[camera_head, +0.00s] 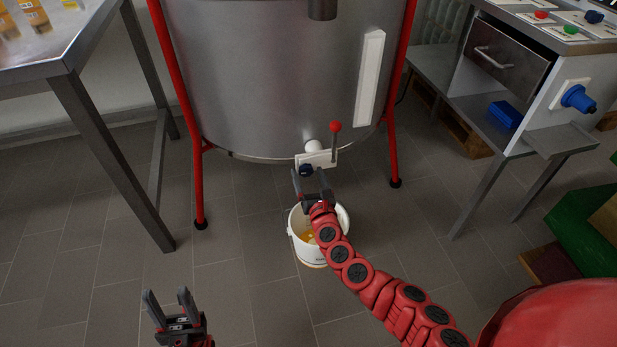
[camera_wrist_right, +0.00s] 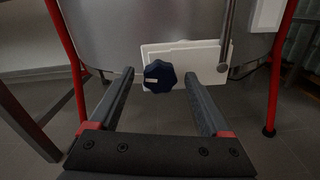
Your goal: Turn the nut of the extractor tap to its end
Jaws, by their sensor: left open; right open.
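The extractor tap is a white gate valve (camera_head: 318,159) low on the front of the steel extractor drum (camera_head: 270,80). A red-knobbed lever (camera_head: 335,128) stands up at its right. The dark blue nut (camera_head: 306,170) is on the tap's lower left; it also shows in the right wrist view as a lobed knob (camera_wrist_right: 159,76) with a pale mark. My right gripper (camera_head: 311,174) is open in front of the tap. In the right wrist view the nut appears between the spread fingers, beyond their tips, with nothing gripped. My left gripper (camera_head: 169,297) is open and empty at the lower left, away from the tap.
A white bucket (camera_head: 296,243) with yellowish contents stands on the floor under the tap. Red drum legs (camera_head: 197,180) flank it. A steel table (camera_head: 70,62) is at left; a bench with a drawer (camera_head: 507,60) is at right. The tiled floor at front left is clear.

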